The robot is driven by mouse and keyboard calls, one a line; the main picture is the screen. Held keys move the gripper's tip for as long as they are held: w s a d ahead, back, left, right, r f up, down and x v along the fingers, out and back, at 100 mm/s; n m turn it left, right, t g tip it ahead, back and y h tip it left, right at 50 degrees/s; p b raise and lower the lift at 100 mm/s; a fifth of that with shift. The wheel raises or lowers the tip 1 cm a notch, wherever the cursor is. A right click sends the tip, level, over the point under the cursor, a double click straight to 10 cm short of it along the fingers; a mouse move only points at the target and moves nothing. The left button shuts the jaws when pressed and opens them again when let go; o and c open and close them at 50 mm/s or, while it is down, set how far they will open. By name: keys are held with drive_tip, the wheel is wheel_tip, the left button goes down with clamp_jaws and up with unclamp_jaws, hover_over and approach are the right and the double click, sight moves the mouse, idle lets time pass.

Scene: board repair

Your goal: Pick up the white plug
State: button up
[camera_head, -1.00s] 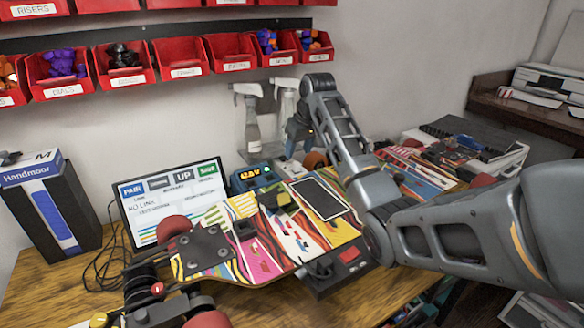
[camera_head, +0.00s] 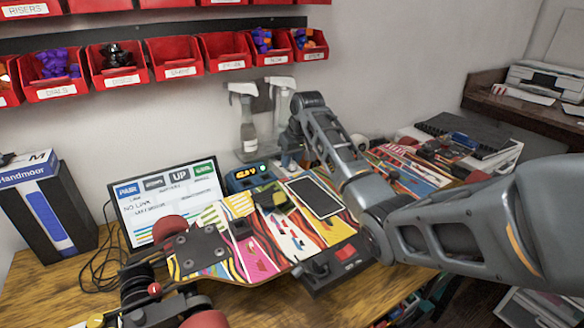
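I cannot make out the white plug for certain. My gripper (camera_head: 287,158) is at the far end of my arm, behind the skateboard and near the wall. It is small and partly hidden by my own wrist, so its fingers cannot be read. A patterned skateboard deck (camera_head: 258,262) lies across the bench with a dark phone-like panel (camera_head: 316,197) on it. A small blue device with a lit display (camera_head: 250,178) stands just left of my gripper.
A monitor (camera_head: 170,205) and a Handmoor box (camera_head: 48,210) stand at the left. Spray bottles (camera_head: 246,120) stand by the wall, close to my wrist. Red bins (camera_head: 180,70) hang above. Colourful boards and tools (camera_head: 410,165) crowd the right. Bare wood (camera_head: 255,308) shows in front.

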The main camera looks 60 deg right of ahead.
sight(293, 162)
clamp_jaws()
drive_tip(key=shift+r, duration=0.1)
drive_tip(key=shift+r, duration=0.2)
drive_tip(key=r, duration=0.4)
drive_tip(key=shift+s+d, duration=0.2)
drive_tip(key=s+d+r+b, duration=0.1)
drive_tip(key=s+d+r, duration=0.5)
drive_tip(key=s, duration=0.3)
drive_tip(key=shift+s+r, duration=0.15)
drive_tip(key=shift+r, duration=0.1)
